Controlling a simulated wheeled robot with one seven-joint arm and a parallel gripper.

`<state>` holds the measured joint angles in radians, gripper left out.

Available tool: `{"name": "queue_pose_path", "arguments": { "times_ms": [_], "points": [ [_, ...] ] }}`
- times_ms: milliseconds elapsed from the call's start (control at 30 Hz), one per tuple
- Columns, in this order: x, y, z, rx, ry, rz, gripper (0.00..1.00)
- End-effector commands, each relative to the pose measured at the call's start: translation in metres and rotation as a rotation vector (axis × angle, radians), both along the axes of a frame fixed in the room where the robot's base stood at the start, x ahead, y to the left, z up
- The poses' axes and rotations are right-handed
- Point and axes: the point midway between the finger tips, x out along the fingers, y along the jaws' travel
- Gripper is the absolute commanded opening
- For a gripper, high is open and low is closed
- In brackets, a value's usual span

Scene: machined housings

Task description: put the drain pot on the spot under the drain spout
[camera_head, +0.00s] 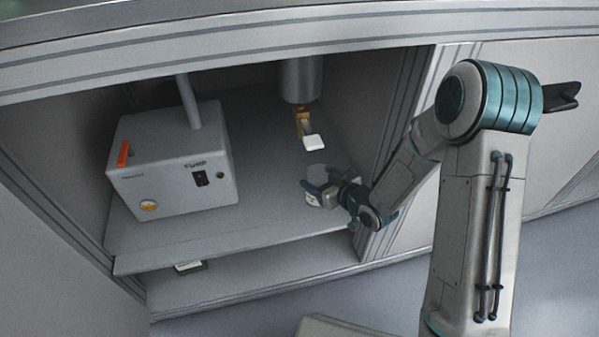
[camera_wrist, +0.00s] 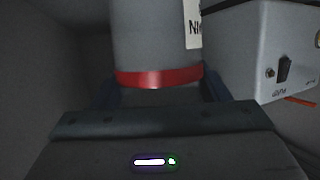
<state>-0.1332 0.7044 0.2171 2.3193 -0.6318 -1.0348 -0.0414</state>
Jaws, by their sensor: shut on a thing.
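The drain pot (camera_wrist: 155,45) is a grey cylinder with a red band and a white label. It fills the space between the fingers in the wrist view. My gripper (camera_head: 322,190) is shut on it, low at the shelf's right front; the pot (camera_head: 314,199) shows there only in part, behind the fingers. The drain spout (camera_head: 304,123) is a brass fitting with a white lever (camera_head: 313,142), under a grey vertical cylinder (camera_head: 301,80). I cannot tell whether the pot touches the shelf.
A grey box (camera_head: 170,165) with a red handle, a switch and a pipe on top stands on the left of the shelf (camera_head: 240,225). The cabinet's top edge (camera_head: 230,40) and right side frame the opening. A small item (camera_head: 188,266) lies on the lower level. The shelf's middle is clear.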

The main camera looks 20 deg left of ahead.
Motion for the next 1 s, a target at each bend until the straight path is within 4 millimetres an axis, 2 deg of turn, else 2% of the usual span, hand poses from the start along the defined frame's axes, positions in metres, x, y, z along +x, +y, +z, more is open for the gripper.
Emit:
{"name": "queue_pose_path", "arguments": {
  "times_ms": [33, 200, 400, 567, 800, 1000],
  "points": [
    [0.008, 0.013, -0.002, 0.002, -0.005, 0.004, 0.32],
    [0.034, 0.049, -0.003, 0.002, -0.002, 0.004, 0.32],
    [0.051, 0.073, -0.001, 0.001, -0.001, 0.003, 0.32],
    [0.054, 0.077, -0.007, -0.001, 0.002, 0.003, 0.32],
    [0.054, 0.076, -0.037, -0.001, 0.002, 0.002, 0.32],
    [0.054, 0.076, -0.035, 0.0, 0.001, 0.002, 0.32]
  ]
}}
